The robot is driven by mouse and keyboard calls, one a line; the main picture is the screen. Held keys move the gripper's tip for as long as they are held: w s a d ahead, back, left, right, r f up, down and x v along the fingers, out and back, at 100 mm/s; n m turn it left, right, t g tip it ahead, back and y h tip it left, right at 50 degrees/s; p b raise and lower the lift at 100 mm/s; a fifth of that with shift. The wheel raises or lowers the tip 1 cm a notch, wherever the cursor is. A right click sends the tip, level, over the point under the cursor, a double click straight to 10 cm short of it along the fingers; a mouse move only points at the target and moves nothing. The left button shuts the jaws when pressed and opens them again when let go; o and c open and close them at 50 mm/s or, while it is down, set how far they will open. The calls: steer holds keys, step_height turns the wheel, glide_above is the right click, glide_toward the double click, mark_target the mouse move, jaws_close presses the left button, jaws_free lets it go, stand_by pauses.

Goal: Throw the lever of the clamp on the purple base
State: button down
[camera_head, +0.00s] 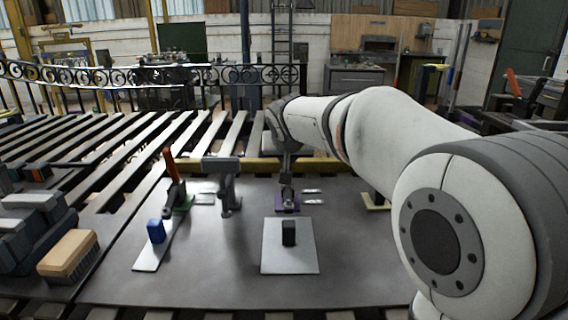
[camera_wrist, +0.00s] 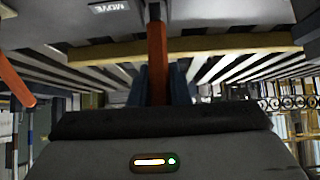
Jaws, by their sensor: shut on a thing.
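The purple base (camera_head: 280,208) is at the middle of the grey table, with its clamp mostly hidden behind my gripper (camera_head: 287,182). In the wrist view an orange-red lever (camera_wrist: 157,50) stands between the fingers of my gripper (camera_wrist: 160,88), which is shut on it. In the head view this lever is hidden by the gripper. A second clamp on a green base (camera_head: 183,206) stands to the left, with its red lever (camera_head: 170,167) upright and leaning slightly. A pale yellow base (camera_head: 376,206) to the right is partly hidden by my arm.
A grey T-shaped post (camera_head: 222,178) stands close left of my gripper. A black block (camera_head: 289,232) on a white plate (camera_head: 290,262) is in front. A blue block (camera_head: 156,231) and a brush (camera_head: 68,256) are at left. Slatted rails and an iron railing lie behind.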

steer(key=shift+r, duration=0.15)
steer(key=c, duration=1.4)
jaws_free()
steer(key=shift+o, duration=0.2)
steer(key=p+v, duration=0.1)
steer(key=v, duration=0.6)
steer(key=shift+s+r, duration=0.2)
steer(key=shift+s, duration=0.15)
